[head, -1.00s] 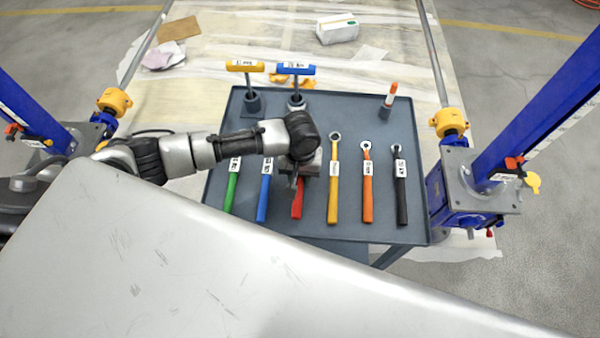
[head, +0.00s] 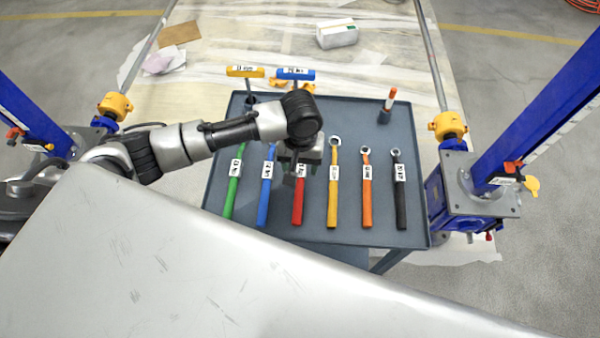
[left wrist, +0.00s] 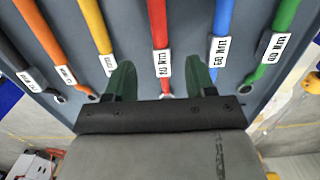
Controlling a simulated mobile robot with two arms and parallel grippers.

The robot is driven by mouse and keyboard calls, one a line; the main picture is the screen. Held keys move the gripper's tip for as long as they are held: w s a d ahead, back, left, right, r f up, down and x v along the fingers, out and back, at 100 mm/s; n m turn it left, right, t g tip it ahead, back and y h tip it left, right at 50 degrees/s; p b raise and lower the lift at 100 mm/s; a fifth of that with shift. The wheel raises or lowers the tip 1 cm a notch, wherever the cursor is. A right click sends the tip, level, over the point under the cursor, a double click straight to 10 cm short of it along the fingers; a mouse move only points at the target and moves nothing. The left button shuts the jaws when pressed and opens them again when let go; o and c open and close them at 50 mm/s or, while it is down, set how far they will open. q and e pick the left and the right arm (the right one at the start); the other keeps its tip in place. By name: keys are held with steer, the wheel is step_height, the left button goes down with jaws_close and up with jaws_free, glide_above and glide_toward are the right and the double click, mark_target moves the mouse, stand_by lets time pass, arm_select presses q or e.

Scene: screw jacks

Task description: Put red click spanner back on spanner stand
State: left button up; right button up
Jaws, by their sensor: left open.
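The red click spanner (head: 298,202) lies on the grey spanner stand (head: 330,232), in the row between the blue and yellow spanners. Its handle and white label show in the head view, but its head end is hidden under my left gripper (head: 298,172). In the left wrist view the red spanner (left wrist: 158,30) runs between the two green fingertips of my left gripper (left wrist: 161,78). The fingers are apart, with a gap on each side of the spanner, so it is open and holds nothing. Their exact height above the stand cannot be told. My right gripper is not in view.
Green (head: 231,192), blue (head: 265,195), yellow (head: 332,195), orange (head: 367,195) and black (head: 400,195) spanners lie alongside. Two T-handled tools (head: 245,72) (head: 295,74) and an orange-tipped piece (head: 389,98) stand at the back. Blue jacks (head: 470,195) flank the stand.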

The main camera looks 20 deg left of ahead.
mark_target(300, 179)
arm_select(q)
step_height(300, 179, up, 5)
steer(key=shift+w+r, duration=0.1)
steer(key=shift+w, duration=0.05)
stand_by(0.6)
